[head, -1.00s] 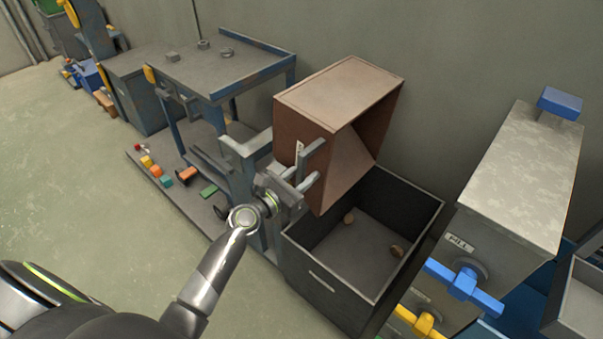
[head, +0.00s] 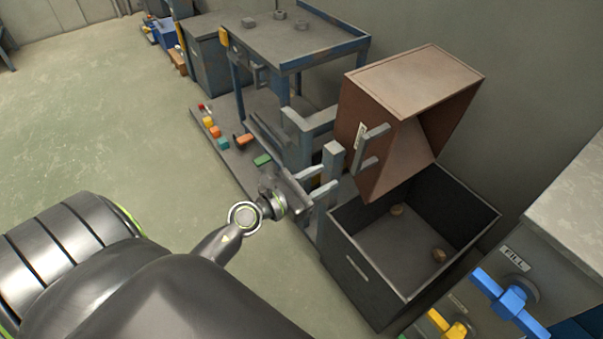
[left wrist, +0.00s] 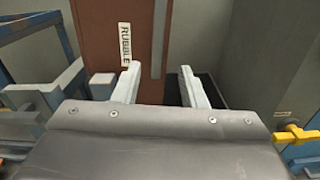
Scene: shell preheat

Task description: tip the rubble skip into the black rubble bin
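The brown rubble skip (head: 405,98) is tipped over, its open side facing down and right above the black rubble bin (head: 362,268). Its grey bar handle (head: 372,148) stands out from the near side. Two brown lumps of rubble (head: 397,210) (head: 439,255) lie on the bin floor. My left gripper (head: 330,178) is open and empty, a little left of and below the handle, apart from it. In the left wrist view, the skip's RUBBLE label (left wrist: 125,42) shows ahead, beyond the spread fingers (left wrist: 161,78). My right gripper is in neither view.
A blue-grey frame with a table (head: 295,40) stands behind left, with small coloured blocks (head: 215,132) on its base. A grey cabinet labelled FILL (head: 560,230) with blue (head: 508,298) and yellow handles stands right of the bin. The floor (head: 90,120) at left is clear.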

